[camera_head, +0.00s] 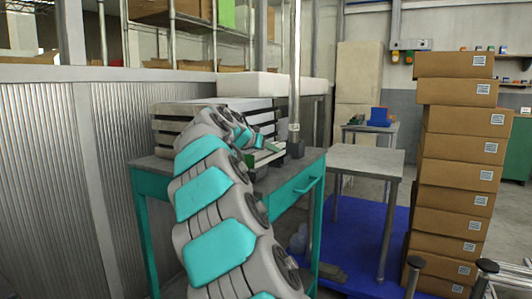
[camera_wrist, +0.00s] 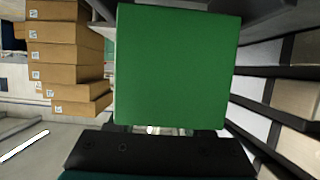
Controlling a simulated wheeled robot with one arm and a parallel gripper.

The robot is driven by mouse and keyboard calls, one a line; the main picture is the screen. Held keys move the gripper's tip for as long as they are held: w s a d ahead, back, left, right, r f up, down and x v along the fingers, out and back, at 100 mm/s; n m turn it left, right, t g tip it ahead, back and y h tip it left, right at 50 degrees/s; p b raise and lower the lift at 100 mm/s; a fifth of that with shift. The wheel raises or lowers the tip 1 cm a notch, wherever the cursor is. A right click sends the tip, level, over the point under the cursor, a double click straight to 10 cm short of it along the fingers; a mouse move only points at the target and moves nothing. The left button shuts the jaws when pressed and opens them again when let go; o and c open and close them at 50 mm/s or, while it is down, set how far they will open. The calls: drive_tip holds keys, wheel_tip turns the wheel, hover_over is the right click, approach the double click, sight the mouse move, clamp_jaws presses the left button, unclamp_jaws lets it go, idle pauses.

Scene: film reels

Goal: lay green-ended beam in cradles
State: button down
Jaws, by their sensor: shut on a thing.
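The beam's green end (camera_wrist: 178,65) fills the middle of the wrist view as a large flat face. In the head view, a small green patch (camera_head: 249,160) shows beside my wrist, with a pale length of beam (camera_head: 267,157) running right from it. My gripper (camera_head: 270,148) is shut on the beam above the teal-framed table; its fingers are mostly hidden by the arm and the beam. A small dark block (camera_head: 259,172) on the tabletop below may be a cradle; I cannot tell. Another dark block (camera_head: 295,148) stands at the table's right, at the foot of a grey post.
A pale slatted rack (camera_head: 175,125) stands behind my arm on the teal table (camera_head: 310,160). A grey side table (camera_head: 368,160) stands to the right over a blue mat (camera_head: 355,235). A tall stack of cardboard boxes (camera_head: 455,165) is farther right. A corrugated wall (camera_head: 40,180) bounds the left.

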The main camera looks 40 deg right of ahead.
drive_tip(key=shift+f, duration=0.6)
drive_tip(key=shift+f+b, duration=0.4)
drive_tip(key=shift+f, duration=0.05)
drive_tip(key=shift+f, duration=0.2)
drive_tip(key=shift+c, duration=1.6)
unclamp_jaws()
drive_tip(key=shift+r, duration=0.1)
